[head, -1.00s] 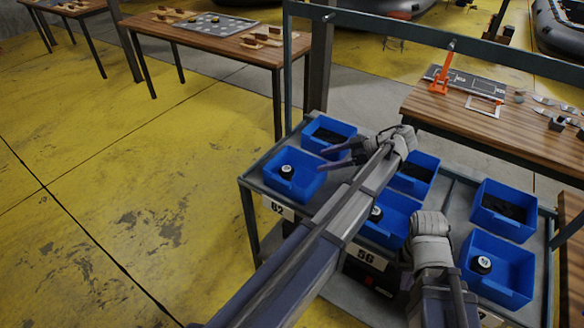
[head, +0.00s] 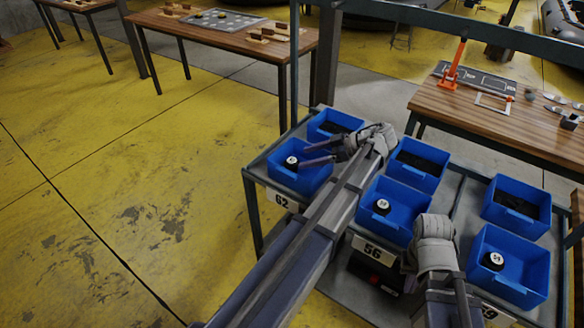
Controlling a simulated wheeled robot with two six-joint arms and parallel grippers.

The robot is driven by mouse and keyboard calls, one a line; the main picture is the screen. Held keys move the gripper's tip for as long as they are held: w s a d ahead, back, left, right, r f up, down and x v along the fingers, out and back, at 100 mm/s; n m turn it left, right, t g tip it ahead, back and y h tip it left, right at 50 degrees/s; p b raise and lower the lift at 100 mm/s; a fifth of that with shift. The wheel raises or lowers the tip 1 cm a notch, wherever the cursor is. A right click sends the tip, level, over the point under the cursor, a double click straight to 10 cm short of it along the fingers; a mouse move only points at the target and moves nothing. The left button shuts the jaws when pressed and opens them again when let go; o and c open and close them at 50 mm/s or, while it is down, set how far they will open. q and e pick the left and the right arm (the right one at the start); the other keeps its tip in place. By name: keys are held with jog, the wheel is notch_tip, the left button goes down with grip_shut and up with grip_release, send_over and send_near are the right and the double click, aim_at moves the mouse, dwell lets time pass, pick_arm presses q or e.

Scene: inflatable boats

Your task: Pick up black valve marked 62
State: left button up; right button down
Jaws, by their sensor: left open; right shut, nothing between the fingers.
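The black valve (head: 291,163) with a white top stands in the front-left blue bin (head: 318,180), above the shelf label 62 (head: 282,200). The number on the valve itself is too small to read. My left gripper (head: 303,155) is open and empty, its two dark fingers pointing left over this bin. Its fingertips are just right of the valve; I cannot tell whether they touch it or how high they are. My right gripper (head: 434,240) is over the front of the cart, between the 56 and 59 bins. Its fingers are hidden, and it holds nothing visible.
Similar black valves stand in the bin above label 56 (head: 382,206) and the front-right bin (head: 493,260). The back bins (head: 417,164) hold dark parts. A cart rail (head: 460,35) crosses above. A wooden table (head: 460,106) stands behind.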

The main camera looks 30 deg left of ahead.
aim_at(292, 161)
pick_arm(q)
jog(key=b+x, duration=0.1)
jog(key=x, duration=0.3)
jog(key=shift+a+f+b, duration=0.15)
jog(key=shift+b, duration=0.2)
jog(key=shift+w, duration=0.1)
jog(key=c, duration=1.1)
